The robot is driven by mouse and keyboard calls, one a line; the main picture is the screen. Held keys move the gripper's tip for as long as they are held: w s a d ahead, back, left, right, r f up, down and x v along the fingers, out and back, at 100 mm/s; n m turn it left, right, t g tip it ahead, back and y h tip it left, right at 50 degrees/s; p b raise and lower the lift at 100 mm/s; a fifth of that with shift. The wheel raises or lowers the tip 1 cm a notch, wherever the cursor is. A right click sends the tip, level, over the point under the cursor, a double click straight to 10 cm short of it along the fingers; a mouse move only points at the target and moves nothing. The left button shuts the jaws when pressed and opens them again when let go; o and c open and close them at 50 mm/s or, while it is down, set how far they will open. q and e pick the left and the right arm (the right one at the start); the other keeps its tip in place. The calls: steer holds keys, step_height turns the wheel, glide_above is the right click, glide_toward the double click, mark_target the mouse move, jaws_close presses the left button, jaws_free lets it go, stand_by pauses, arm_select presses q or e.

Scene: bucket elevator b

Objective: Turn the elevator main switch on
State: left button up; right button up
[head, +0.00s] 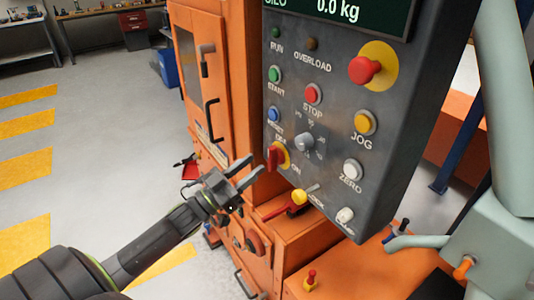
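The dark control panel (330,130) carries a red rotary switch (273,158) on a yellow plate at its lower left edge. A partly readable label that looks like OFF is above it, and ON is at its lower right. The red handle stands roughly upright. My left gripper (254,165) is open and empty, its two fingers apart and pointing toward the switch from the lower left. The fingertips are close to the handle; I cannot tell whether they touch it. My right gripper is not in view.
Nearby on the panel are a blue button (274,115), a grey selector knob (304,142), a red STOP button (313,94) and a red emergency button (364,70). A red-and-yellow lever (297,198) is below the switch.

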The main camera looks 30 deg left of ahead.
mark_target(268, 153)
arm_select(q)
steer(key=shift+p+x, duration=0.6)
steer(key=shift+x, duration=2.2)
steer(key=shift+d, duration=0.1)
steer(key=shift+c, duration=0.3)
jaws_close()
